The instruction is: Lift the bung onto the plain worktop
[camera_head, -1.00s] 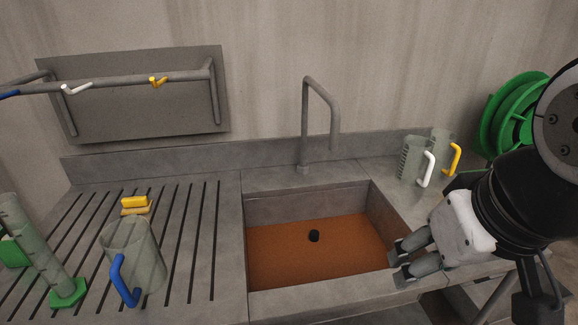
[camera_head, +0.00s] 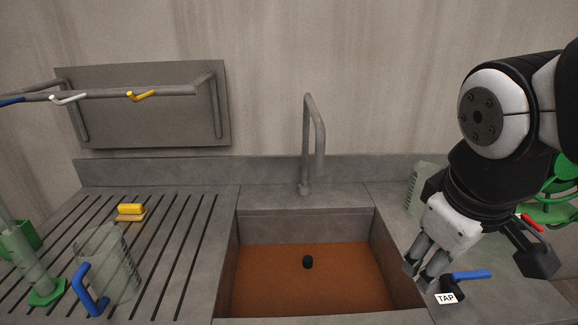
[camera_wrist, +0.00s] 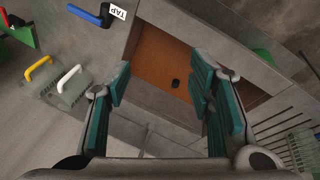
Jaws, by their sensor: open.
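The bung (camera_head: 308,262) is a small black cylinder standing in the sink (camera_head: 230,270), with brown-orange liquid or floor around it. It also shows in the wrist view (camera_wrist: 175,84), between my fingers in the picture but well beyond them. The plain worktop (camera_head: 395,205) is the smooth grey surface right of the sink; the ribbed drainer (camera_head: 190,240) is on the left. My gripper (camera_head: 422,280) is open and empty, over the sink's right edge, apart from the bung. Its two teal-padded fingers show in the wrist view (camera_wrist: 160,85).
A blue-handled tap lever (camera_head: 470,275) labelled TAP is close beside my gripper. A tall faucet (camera_head: 318,140) stands behind the sink. A clear jug (camera_head: 418,185) is on the right worktop, partly hidden. A blue-handled jug (camera_head: 115,265) and yellow sponge (camera_head: 131,210) are on the drainer.

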